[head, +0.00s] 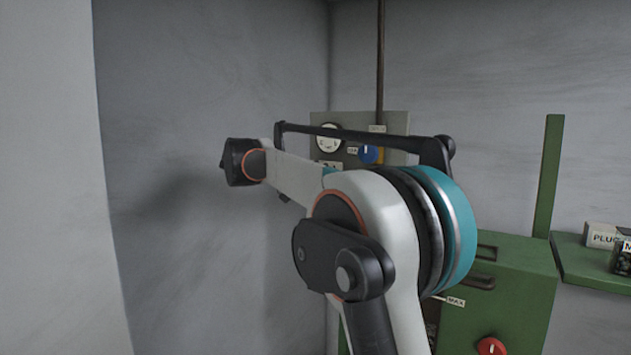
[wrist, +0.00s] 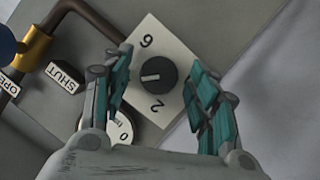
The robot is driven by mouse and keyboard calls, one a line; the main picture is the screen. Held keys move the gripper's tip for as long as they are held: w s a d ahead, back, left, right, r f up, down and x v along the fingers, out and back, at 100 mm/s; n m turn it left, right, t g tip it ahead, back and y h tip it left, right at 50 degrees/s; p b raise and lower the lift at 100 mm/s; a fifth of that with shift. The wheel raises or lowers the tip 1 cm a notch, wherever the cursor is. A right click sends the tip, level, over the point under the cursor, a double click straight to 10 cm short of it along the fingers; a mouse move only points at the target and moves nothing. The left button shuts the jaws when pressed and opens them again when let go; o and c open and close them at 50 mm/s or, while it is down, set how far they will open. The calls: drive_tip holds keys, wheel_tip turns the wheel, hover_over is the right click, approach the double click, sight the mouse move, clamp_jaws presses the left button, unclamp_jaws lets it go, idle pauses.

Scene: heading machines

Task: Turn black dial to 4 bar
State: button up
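The black dial (wrist: 157,75) sits on a white square plate (wrist: 177,45) marked 6 and 2 in the wrist view. Its white pointer line points left in that view, between the 6 above and the 2 below. My gripper (wrist: 160,78) is open, with one teal-padded finger on each side of the dial. There is a visible gap on each side, and no contact shows.
A round white gauge (wrist: 121,128) lies close to the left finger. A blue knob (head: 370,154), a pipe with a brass fitting (wrist: 33,47) and a SHUT label (wrist: 65,77) are on the same grey panel (head: 397,122). A green cabinet (head: 520,270) stands below right.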

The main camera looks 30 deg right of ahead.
drive_tip(key=v, duration=1.2)
idle(0.4)
drive_tip(key=s+a+f+n+t+y+b, duration=0.1)
drive_tip(key=s+a+f+n+y+b, duration=0.2)
drive_tip(key=f, duration=1.9)
drive_tip(key=s+a+f+n+t+y+b, duration=0.2)
drive_tip(key=s+a+f+y+b, duration=0.4)
drive_tip(key=s+f+b, duration=1.3)
drive_tip(key=s+a+f+n+t+y+b, duration=0.1)
drive_tip(key=s+a+f+n+y+b, duration=0.4)
drive_tip(key=f, duration=2)
drive_tip(key=s+a+b, duration=0.4)
drive_tip(key=s+b, duration=0.2)
drive_tip(key=s, duration=0.2)
drive_tip(key=shift+f+t, duration=0.35)
drive_tip(key=shift+t, duration=0.05)
